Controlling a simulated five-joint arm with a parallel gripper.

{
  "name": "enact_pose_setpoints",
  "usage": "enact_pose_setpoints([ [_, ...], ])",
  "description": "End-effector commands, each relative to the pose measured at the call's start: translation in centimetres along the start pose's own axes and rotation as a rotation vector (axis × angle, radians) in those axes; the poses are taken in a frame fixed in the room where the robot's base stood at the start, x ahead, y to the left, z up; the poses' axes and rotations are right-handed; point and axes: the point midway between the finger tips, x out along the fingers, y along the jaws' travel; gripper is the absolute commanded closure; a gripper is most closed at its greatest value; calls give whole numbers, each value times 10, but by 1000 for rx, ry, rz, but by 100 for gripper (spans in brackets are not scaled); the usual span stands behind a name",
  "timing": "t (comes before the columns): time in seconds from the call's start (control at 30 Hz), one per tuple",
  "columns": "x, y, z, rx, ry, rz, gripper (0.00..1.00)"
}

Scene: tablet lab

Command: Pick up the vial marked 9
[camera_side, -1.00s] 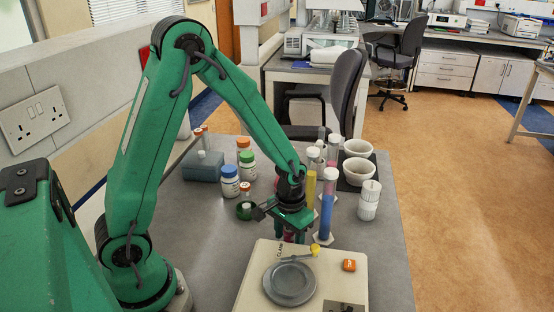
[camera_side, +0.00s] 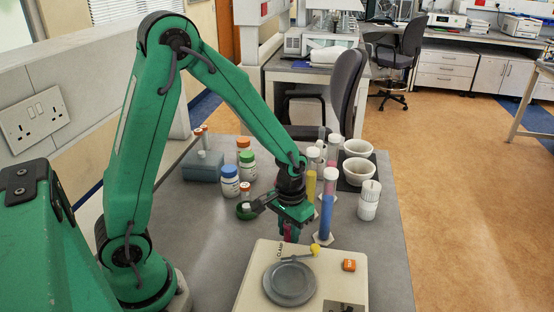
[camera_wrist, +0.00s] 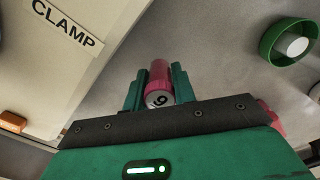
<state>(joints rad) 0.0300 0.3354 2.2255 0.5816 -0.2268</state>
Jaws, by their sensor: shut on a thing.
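My gripper (camera_wrist: 157,88) is shut on a pink vial (camera_wrist: 160,74), with one teal finger on each side of it. The vial's pale end faces the wrist camera and carries a dark mark that looks like an underlined 9, turned in the picture. In the side view the pink vial (camera_side: 291,233) shows below my gripper (camera_side: 290,230), just behind the balance. The fingers partly hide it there. From these views I cannot tell how far it is above the bench.
Tall cylinders, including a blue one (camera_side: 326,215), stand close on the right.

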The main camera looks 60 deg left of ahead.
Motion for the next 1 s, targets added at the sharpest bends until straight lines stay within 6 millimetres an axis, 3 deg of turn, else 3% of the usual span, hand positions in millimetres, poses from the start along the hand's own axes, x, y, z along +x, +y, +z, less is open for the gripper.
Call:
enact_pose_setpoints([
  [0.5, -68, 0, -1, 0, 5, 1, 96],
  [1.0, -79, 0, 0, 0, 1, 0, 96],
])
